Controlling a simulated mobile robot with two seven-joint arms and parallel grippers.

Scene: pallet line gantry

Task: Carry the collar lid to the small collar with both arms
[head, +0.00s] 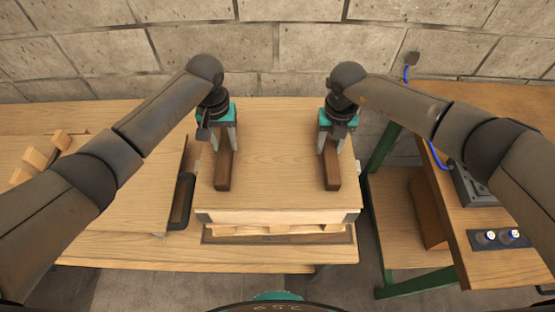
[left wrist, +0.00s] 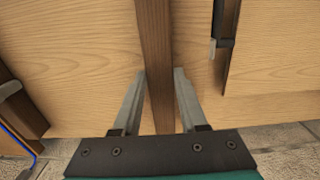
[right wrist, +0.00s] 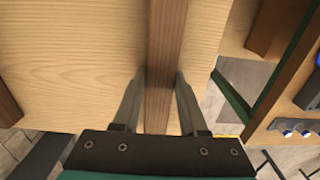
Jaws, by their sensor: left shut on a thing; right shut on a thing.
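The collar lid (head: 278,165) is a light wooden board with two dark brown battens, level in the middle of the head view. My left gripper (head: 225,145) is shut on the left batten (head: 223,178). My right gripper (head: 331,145) is shut on the right batten (head: 332,175). Both wrist views show a batten between the fingers, in the left wrist view (left wrist: 155,50) and the right wrist view (right wrist: 166,45). Below the lid's front edge are light wooden pieces and a brown frame (head: 280,238). I cannot tell whether the lid touches them, or which part is the small collar.
A wooden bench (head: 120,250) extends left, with a flat board (head: 155,185), a dark handle-like part (head: 182,200) and several small wood blocks (head: 35,160). At right stands a green-legged table (head: 515,265) with a knob panel (head: 500,239). A block wall (head: 280,45) closes the back.

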